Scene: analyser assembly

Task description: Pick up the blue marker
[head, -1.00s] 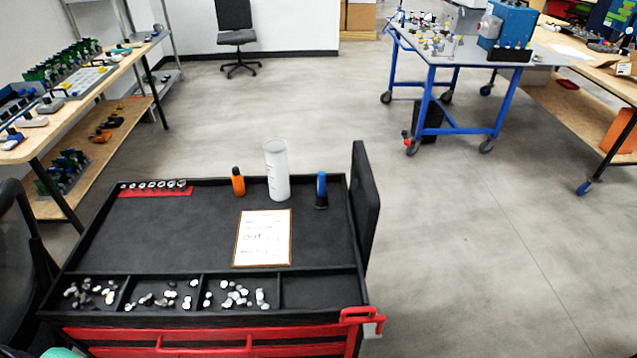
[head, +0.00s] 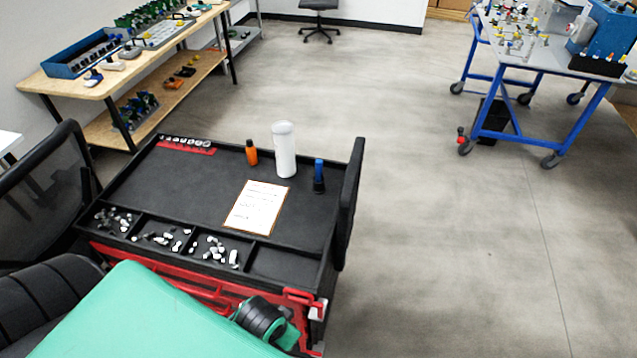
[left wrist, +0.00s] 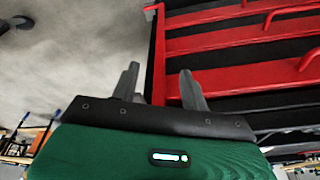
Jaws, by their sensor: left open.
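The blue marker (head: 319,173) stands upright on the right side of the black cart top, in a dark base or with a dark lower part. It is not visible in the left wrist view. My left gripper (left wrist: 160,84) is open and empty, with its two grey fingers apart in front of the cart's red drawers. In the head view only my green arm and a dark joint show at the bottom, in front of the cart, and the fingers are not seen. The right gripper is in neither view.
The black cart top (head: 205,188) also holds a white cylinder (head: 284,150), an orange bottle (head: 251,153), a paper sheet (head: 257,207) and front compartments with small parts. A black panel (head: 349,205) rises at its right edge. A mesh chair (head: 40,190) stands left.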

